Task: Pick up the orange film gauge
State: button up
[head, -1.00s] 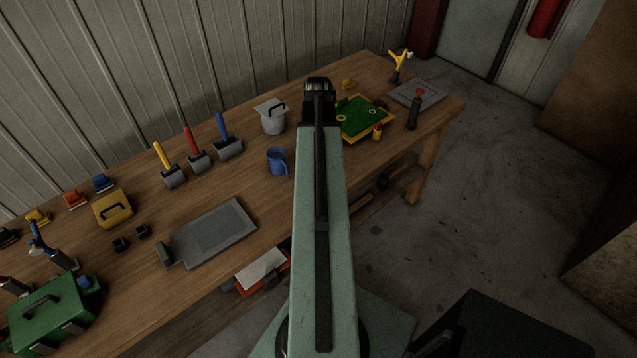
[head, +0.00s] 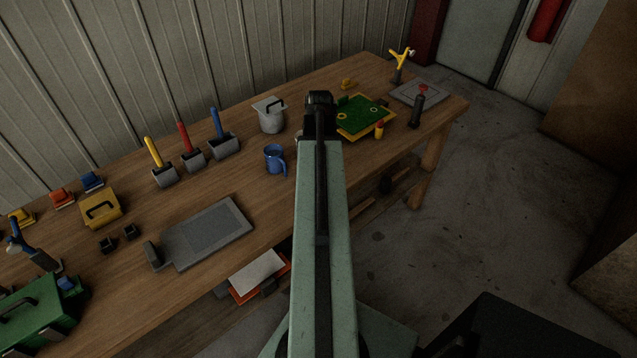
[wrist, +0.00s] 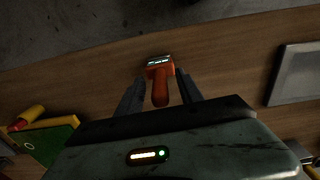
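The orange film gauge (wrist: 160,82) lies on the wooden bench in the wrist view, near the bench's edge. It has an orange handle pointing towards my gripper and a broader head with a pale, marked strip at its far end. My gripper (wrist: 159,76) is open, with one dark finger to each side of the handle and visible gaps between. I cannot tell how high the fingers are above the bench. In the head view my arm hides the gauge and the fingers; only the dark wrist end (head: 320,99) shows.
The bench (head: 240,185) holds a blue mug (head: 274,158), a grey lidded pot (head: 270,118), a green tray (head: 342,128) and a grey slab (head: 207,235). In the wrist view the green tray (wrist: 50,145) is left and a grey plate (wrist: 297,75) right.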

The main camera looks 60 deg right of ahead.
grip_shut()
jog(key=shift+r, duration=0.15)
